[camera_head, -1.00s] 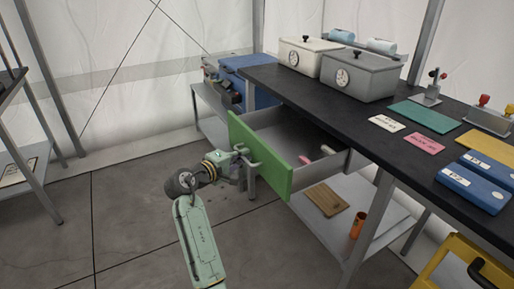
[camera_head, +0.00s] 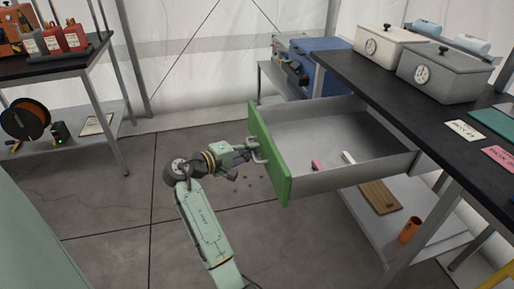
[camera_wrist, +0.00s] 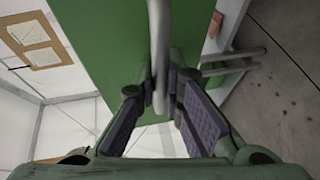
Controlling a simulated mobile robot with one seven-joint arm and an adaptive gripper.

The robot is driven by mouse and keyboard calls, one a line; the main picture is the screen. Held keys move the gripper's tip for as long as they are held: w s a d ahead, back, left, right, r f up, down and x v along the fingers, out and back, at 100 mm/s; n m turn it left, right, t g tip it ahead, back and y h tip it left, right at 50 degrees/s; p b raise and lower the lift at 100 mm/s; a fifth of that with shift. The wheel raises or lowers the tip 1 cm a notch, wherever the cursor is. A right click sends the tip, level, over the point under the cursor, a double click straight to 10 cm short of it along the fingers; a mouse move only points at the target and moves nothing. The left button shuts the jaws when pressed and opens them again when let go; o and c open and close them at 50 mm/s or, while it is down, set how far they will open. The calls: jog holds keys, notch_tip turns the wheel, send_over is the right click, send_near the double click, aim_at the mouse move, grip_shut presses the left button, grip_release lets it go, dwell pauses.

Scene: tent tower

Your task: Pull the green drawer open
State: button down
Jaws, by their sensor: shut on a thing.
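The green drawer front (camera_head: 268,150) stands well out from the black-topped workbench, and its grey tray shows wide open behind it. A pink item (camera_head: 316,165) and a white item (camera_head: 348,157) lie inside the drawer. My gripper (camera_head: 258,150) is at the outer face of the green front, shut on the metal bar handle (camera_wrist: 159,50). In the wrist view the handle runs between the two fingers (camera_wrist: 168,88), with the green front (camera_wrist: 105,45) behind it.
The workbench top (camera_head: 380,88) bears a white box (camera_head: 391,46) and a grey box (camera_head: 440,72). Under the drawer, a lower shelf holds a wooden board (camera_head: 380,196) and an orange cup (camera_head: 409,230). A side table (camera_head: 60,68) stands at left.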

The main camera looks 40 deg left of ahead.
dwell(0.3)
jog(key=c, duration=2)
grip_release()
jog(key=shift+o, duration=0.2)
jog(key=shift+s, duration=0.1)
jog(key=v, duration=1.2)
